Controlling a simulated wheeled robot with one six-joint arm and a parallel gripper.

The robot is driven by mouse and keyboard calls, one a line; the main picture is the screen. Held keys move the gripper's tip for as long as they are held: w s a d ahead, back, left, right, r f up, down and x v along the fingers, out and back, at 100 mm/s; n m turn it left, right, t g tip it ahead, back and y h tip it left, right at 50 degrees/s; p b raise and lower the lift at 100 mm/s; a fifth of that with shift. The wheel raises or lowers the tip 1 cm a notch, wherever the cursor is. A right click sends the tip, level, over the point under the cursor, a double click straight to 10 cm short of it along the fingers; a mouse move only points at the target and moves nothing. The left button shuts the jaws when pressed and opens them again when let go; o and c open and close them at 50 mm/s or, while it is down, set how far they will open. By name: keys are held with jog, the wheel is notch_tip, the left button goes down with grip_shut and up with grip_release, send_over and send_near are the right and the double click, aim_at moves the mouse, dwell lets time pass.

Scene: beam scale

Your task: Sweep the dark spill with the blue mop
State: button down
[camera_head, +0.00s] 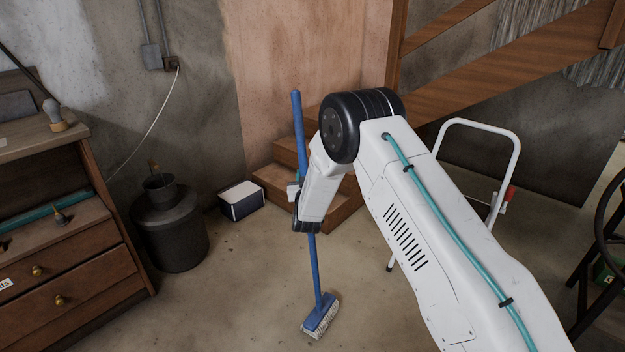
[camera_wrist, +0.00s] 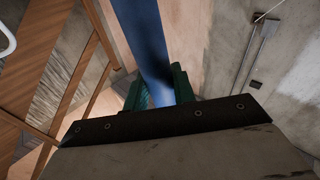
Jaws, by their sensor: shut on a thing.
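The blue mop (camera_head: 314,262) stands nearly upright, leaning a little, with its blue and white head (camera_head: 321,316) on or just above the concrete floor. My gripper (camera_head: 298,190) is shut on the blue handle around its middle. In the wrist view the handle (camera_wrist: 145,40) runs up between the green fingers of my gripper (camera_wrist: 160,90). I cannot make out a clear dark spill on the floor in either view.
A wooden dresser (camera_head: 75,262) stands at the left. A dark round bin (camera_head: 172,240) and a white-and-dark box (camera_head: 241,199) are by the wall. Wooden steps (camera_head: 272,186) rise behind the mop. A white-framed step stool (camera_head: 478,124) stands at the right. Floor around the mop head is clear.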

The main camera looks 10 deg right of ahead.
jog(key=w+a, duration=1)
jog(key=shift+w, duration=0.25)
dwell(0.3)
jog(key=shift+s+d+r, duration=0.1)
jog(key=s+d, duration=2.4)
jog(key=s, duration=0.2)
jog(key=shift+d, duration=0.4)
dwell(0.7)
jog(key=shift+w, duration=0.1)
